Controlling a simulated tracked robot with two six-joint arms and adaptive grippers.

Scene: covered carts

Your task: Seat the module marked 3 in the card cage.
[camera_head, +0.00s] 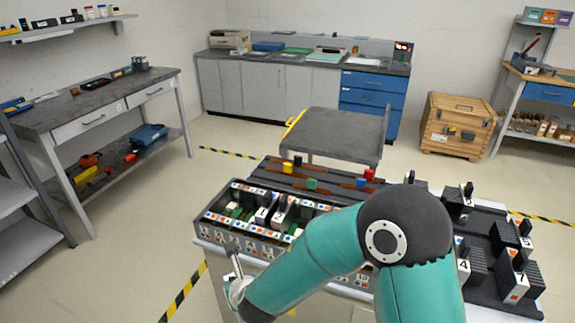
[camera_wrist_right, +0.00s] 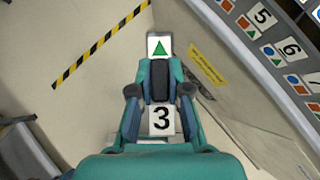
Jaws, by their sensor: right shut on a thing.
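The module marked 3 (camera_wrist_right: 161,121) is in my right gripper (camera_wrist_right: 160,92), between its two fingers, in the right wrist view. It has a white label with a black 3 and a white plate with a green triangle. In the head view my right gripper (camera_head: 237,287) is low, in front of the card cage's left front; the module there is small and hard to make out. The card cage (camera_head: 240,236) is a dark open box with numbered, coloured slot labels and some modules in it. Its labelled edge (camera_wrist_right: 284,62) shows at right in the wrist view, apart from the module. My left gripper is out of view.
A dark holder with several upright black modules (camera_head: 470,268) stands right of the cage, partly behind my arm. A tray with coloured pieces (camera_head: 311,184) lies behind the cage. A grey cart (camera_head: 340,130) stands farther back. Open floor lies left of the cage.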

